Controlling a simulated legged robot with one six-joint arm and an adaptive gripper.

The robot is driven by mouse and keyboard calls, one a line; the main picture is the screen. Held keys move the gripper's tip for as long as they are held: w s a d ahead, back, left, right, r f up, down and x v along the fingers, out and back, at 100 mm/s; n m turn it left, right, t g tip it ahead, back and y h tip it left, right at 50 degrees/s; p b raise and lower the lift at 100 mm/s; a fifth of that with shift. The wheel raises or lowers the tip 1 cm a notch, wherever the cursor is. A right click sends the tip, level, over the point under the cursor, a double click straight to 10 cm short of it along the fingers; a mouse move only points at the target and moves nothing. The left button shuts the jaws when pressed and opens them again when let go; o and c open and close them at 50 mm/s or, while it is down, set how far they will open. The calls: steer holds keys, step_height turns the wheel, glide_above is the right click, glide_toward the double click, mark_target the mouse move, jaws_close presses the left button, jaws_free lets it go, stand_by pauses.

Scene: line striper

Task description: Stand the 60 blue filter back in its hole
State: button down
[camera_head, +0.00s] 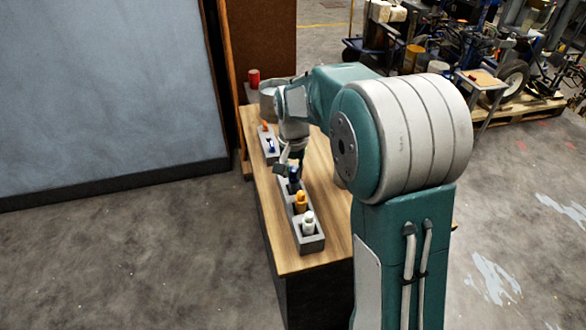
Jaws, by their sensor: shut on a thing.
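My gripper (288,167) is low over the far end of a long grey rack (314,244) on the wooden bench. It is shut on a dark blue filter (294,179), which looks roughly upright at the far end of the rack. I cannot tell how deep its lower end sits in the hole. A yellow-orange filter (300,202) and a white filter (308,223) stand in the same rack, nearer to me. The gripper partly hides the blue filter's top and the rack's far end.
A grey can (268,103) and a red can (254,78) stand behind. My arm covers the bench's right side. A blue-grey panel (105,90) stands left.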

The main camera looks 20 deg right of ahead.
steer(key=shift+f, duration=0.45)
steer(key=shift+c, duration=2.3)
jaws_free()
steer(key=o, duration=0.3)
steer(key=shift+r, duration=3.5)
